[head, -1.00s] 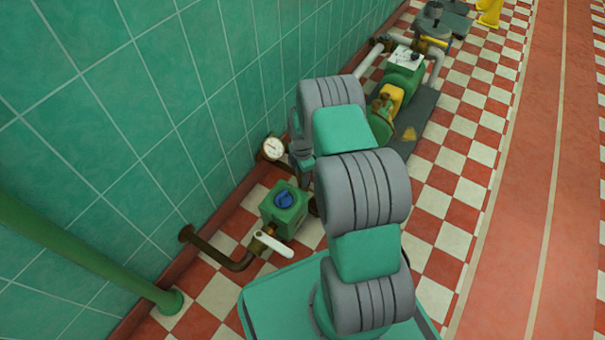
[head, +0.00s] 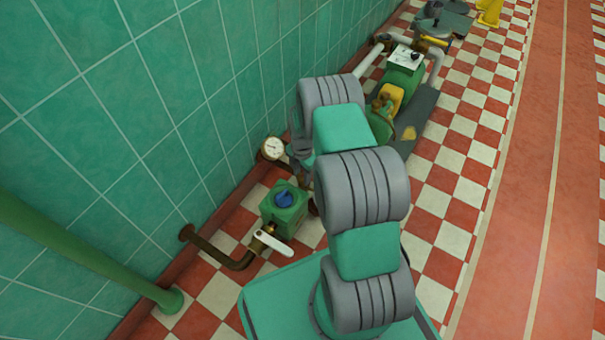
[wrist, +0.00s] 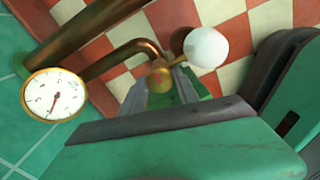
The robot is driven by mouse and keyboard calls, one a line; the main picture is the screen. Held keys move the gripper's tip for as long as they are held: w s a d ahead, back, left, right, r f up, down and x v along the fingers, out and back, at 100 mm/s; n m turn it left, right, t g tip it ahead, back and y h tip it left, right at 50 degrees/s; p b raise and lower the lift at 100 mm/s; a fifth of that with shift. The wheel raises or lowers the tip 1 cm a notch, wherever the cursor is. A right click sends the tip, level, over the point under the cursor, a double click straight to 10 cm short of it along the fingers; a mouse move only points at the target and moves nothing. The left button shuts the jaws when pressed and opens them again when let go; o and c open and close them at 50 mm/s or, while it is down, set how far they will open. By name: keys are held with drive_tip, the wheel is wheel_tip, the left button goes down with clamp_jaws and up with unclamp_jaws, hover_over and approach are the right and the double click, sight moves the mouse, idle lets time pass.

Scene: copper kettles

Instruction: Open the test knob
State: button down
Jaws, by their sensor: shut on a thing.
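In the wrist view, a brass fitting with a round white knob (wrist: 208,48) is close ahead; I take this as the test knob. My gripper (wrist: 162,82) has its two grey fingers on either side of the brass part (wrist: 160,78), shut on it. The white ball sticks out to the upper right, beyond the fingers. In the head view my gripper (head: 301,152) is beside the wall, mostly behind my arm, and the test knob is hidden there.
A round white gauge (head: 272,148) is by the wall; it also shows in the wrist view (wrist: 55,95). A green box with a blue cap (head: 285,206) and a white lever (head: 272,243) stand nearer. A green pump (head: 402,75) is farther along. The tiled floor to the right is clear.

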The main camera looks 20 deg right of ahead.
sight(302, 176)
drive_tip(key=c, duration=0.9)
unclamp_jaws()
drive_tip(key=shift+r, duration=0.1)
wheel_tip(302, 176, up, 8)
drive_tip(key=p, duration=0.3)
drive_tip(key=shift+w, duration=0.1)
drive_tip(key=shift+f, duration=0.2)
